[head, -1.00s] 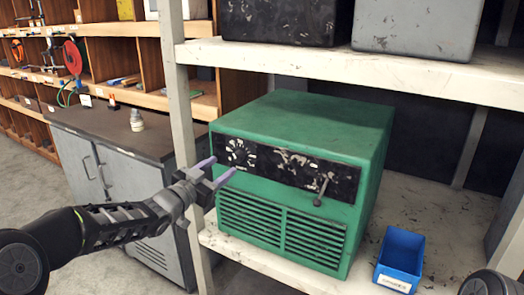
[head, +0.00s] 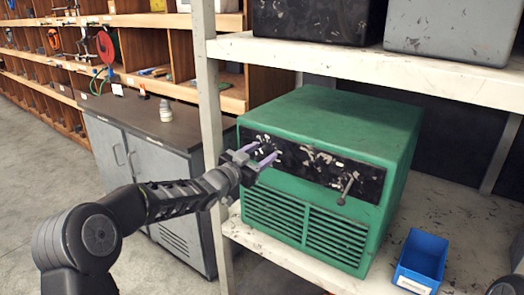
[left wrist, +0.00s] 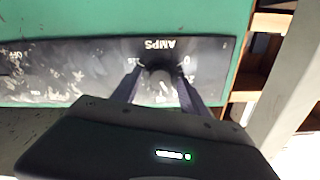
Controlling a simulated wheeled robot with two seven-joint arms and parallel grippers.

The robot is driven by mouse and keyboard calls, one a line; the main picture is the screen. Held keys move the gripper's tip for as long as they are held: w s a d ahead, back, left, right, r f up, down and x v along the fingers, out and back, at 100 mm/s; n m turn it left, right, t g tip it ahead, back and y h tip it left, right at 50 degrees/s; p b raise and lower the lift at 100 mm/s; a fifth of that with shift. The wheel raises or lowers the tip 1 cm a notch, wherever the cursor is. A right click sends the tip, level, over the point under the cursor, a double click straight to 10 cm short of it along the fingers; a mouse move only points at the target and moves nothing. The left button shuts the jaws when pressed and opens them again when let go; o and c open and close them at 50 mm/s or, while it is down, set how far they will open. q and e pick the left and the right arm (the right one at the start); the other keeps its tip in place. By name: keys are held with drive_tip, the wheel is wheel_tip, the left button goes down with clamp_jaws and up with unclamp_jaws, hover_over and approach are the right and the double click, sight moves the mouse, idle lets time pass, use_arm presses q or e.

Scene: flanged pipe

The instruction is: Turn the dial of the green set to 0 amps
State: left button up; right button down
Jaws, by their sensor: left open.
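The green set (head: 330,130) stands on the shelf, with a worn black panel (head: 320,164) across the top of its front. A small lever (head: 346,190) sticks out at the panel's right end. My left gripper (head: 268,157) is open in front of the panel's left end and hides the dial in the head view. In the left wrist view the dial (left wrist: 160,84) shows upside down between the two open fingers (left wrist: 158,92), below the word AMPS. A 0 shows near its upper right. Where the dial points, and whether the fingers touch it, I cannot tell.
A blue bin (head: 421,260) stands on the shelf (head: 460,215) right of the set. A pale shelf post (head: 211,110) rises close left of the set. A grey cabinet (head: 150,160) with a small bottle (head: 165,110) stands further left.

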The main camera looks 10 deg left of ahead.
use_arm(q)
drive_tip(key=shift+w+d, duration=0.1)
drive_tip(key=shift+w, duration=0.25)
clamp_jaws()
idle(0.4)
